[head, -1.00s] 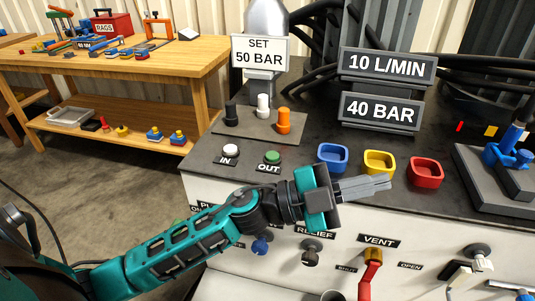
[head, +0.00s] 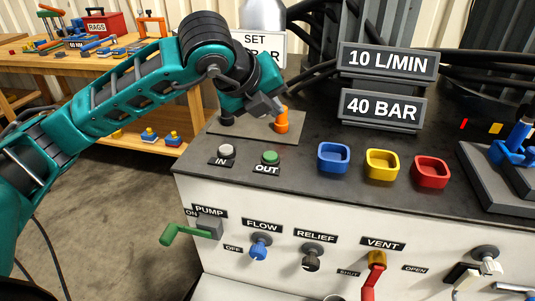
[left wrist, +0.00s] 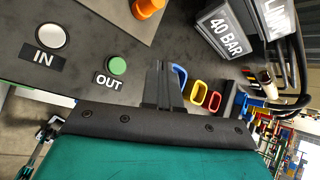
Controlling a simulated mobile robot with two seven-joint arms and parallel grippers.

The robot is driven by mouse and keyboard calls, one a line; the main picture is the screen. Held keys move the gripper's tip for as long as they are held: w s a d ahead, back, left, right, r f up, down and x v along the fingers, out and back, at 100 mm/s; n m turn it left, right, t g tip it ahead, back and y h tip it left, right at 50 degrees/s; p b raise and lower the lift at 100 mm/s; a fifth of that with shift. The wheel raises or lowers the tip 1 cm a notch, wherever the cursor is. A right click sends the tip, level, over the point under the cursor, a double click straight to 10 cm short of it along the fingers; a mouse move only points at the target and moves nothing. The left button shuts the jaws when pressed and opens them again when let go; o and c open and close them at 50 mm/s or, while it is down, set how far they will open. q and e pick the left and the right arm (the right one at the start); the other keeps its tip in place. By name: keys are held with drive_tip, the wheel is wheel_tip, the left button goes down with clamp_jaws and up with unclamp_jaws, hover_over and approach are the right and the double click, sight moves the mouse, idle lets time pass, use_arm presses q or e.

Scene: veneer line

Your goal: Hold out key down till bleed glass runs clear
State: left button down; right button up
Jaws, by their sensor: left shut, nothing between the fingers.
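The green OUT key (head: 270,157) stands on the dark console top with its label in front. It also shows in the left wrist view (left wrist: 117,66). The white IN key (head: 226,151) is just left of it. My left gripper (head: 277,109) is shut and empty, above the console behind the OUT key, close to the orange peg (head: 282,122). The fingers (left wrist: 164,85) point away beside the OUT key in the left wrist view, apart from it. I cannot pick out the bleed glass. My right gripper is not in view.
Blue (head: 333,157), yellow (head: 381,164) and red (head: 430,172) cups stand to the right. Displays read 10 L/MIN (head: 388,62) and 40 BAR (head: 380,109). The front holds PUMP, FLOW, RELIEF and VENT controls. My arm partly hides the SET sign (head: 262,42).

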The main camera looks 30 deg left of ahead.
use_arm(q)
drive_tip(key=shift+w+a+r+y, duration=0.15)
drive_tip(key=shift+a+r+y, duration=0.2)
drive_tip(key=shift+a, duration=0.25)
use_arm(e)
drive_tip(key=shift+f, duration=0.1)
use_arm(q)
drive_tip(key=b, duration=0.4)
hover_over(267, 157)
wheel_tip(267, 157, down, 7)
drive_tip(key=shift+f, duration=0.45)
drive_tip(key=shift+f+b, duration=0.4)
drive_tip(key=shift+b, duration=0.35)
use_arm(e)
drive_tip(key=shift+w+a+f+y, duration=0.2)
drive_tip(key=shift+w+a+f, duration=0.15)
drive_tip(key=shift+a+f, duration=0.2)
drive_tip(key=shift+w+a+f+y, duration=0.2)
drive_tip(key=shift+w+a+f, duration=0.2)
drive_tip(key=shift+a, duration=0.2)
